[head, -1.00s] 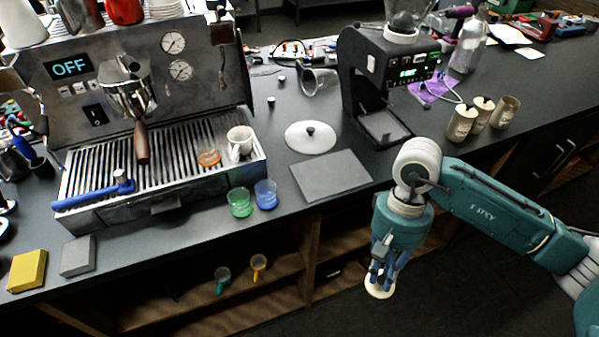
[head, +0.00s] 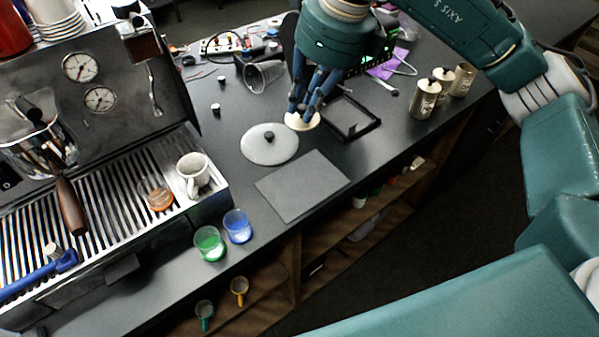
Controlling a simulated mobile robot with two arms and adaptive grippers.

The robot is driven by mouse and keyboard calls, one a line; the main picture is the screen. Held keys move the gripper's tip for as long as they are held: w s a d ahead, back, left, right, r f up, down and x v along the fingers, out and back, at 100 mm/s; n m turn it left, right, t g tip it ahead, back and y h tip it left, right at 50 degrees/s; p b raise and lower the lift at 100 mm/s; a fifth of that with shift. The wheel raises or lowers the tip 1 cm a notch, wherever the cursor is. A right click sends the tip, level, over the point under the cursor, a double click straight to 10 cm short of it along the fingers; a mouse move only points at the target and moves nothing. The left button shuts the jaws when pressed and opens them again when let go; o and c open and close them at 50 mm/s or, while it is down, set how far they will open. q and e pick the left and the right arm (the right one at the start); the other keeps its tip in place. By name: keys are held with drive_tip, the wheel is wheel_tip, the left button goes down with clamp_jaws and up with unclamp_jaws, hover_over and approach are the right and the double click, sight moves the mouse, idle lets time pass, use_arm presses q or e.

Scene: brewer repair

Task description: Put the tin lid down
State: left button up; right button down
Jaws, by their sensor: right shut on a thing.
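My right gripper (head: 304,108) comes down from the top of the head view and is shut on the tin lid (head: 302,122), a small cream disc. The lid is over the dark counter, just right of the round white lid with a black knob (head: 270,145). I cannot tell whether the tin lid touches the counter. Three cream tins stand to the right: a front tin (head: 424,102), a middle tin (head: 444,90) and a rear tin (head: 463,80). The front and middle tins have dark knobs on top; the rear one shows none. My left gripper is not in view.
A grey mat (head: 302,186) lies near the counter's front edge. The grinder's black tray (head: 350,118) is right of the tin lid; my arm hides much of the grinder. Green (head: 209,243) and blue (head: 238,226) cups stand left of the mat, beside the espresso machine (head: 90,215).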

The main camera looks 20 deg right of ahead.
drive_tip(key=c, duration=2.5)
unclamp_jaws()
drive_tip(key=f+p, duration=0.2)
drive_tip(key=f, duration=0.5)
drive_tip(key=f+p, duration=0.1)
drive_tip(key=f, duration=0.6)
drive_tip(key=shift+s+d+f+p, duration=0.1)
drive_tip(key=shift+s+f+p, duration=0.1)
drive_tip(key=shift+f+p, duration=0.15)
drive_tip(key=shift+c, duration=0.2)
wheel_tip(320, 180, down, 5)
drive_tip(key=shift+r+p, duration=0.2)
drive_tip(key=shift+p, duration=0.5)
clamp_jaws()
drive_tip(key=shift+f, duration=0.1)
drive_tip(key=shift+f, duration=0.1)
drive_tip(key=o, duration=0.9)
unclamp_jaws()
drive_tip(key=shift+r, duration=0.25)
drive_tip(key=b+v, duration=0.3)
drive_tip(key=v, duration=0.8)
drive_tip(key=shift+d+r, duration=0.15)
drive_tip(key=shift+r, duration=0.2)
